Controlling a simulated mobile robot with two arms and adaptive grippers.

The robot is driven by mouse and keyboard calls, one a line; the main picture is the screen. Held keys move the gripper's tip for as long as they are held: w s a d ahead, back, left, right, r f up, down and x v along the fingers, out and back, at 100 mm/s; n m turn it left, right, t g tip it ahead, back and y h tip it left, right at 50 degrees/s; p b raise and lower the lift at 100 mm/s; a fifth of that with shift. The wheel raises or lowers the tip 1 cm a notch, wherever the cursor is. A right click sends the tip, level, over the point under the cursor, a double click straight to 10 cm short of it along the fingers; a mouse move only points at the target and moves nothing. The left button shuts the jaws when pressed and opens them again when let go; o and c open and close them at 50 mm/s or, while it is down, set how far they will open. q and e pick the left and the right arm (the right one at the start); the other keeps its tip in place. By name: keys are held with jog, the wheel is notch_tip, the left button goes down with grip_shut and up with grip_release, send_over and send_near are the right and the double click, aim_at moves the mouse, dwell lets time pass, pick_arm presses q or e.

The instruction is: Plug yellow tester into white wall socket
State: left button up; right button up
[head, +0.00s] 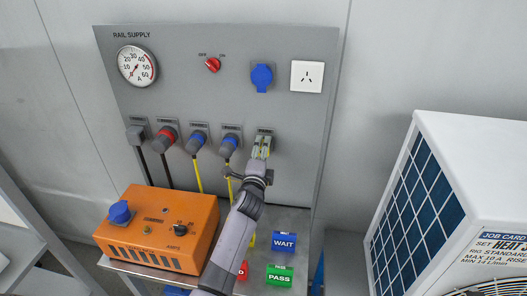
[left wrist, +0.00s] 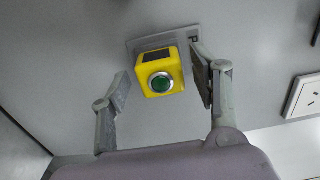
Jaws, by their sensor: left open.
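The yellow tester (left wrist: 160,66) is a small yellow block with a green round button and a dark window. In the left wrist view it sits at a grey plate on the panel, between the fingers of my left gripper (left wrist: 160,70). The fingers stand apart on both sides with gaps. In the head view my left gripper (head: 261,148) is at the rightmost place of the lower row and hides most of the tester. The white wall socket (head: 307,76) is empty at the panel's upper right; its edge shows in the left wrist view (left wrist: 304,96). My right gripper is not in view.
The grey panel (head: 220,110) carries a gauge (head: 137,66), a red switch (head: 213,65), a blue-capped socket (head: 262,77) and several cabled plugs. Below are an orange box (head: 160,228), a blue WAIT block (head: 284,242) and a green PASS block (head: 279,276). A white unit (head: 455,180) stands right.

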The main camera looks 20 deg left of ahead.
pick_arm(q)
jog(key=shift+w+a, duration=0.1)
jog(key=shift+w, duration=0.45)
dwell(0.9)
grip_shut()
dwell(0.6)
jog(key=shift+s, duration=0.15)
jog(key=p+v, duration=0.1)
jog(key=v, duration=0.4)
jog(key=shift+s+r+p, duration=0.1)
jog(key=shift+s+p, duration=0.25)
jog(key=shift+p, duration=0.05)
dwell(0.7)
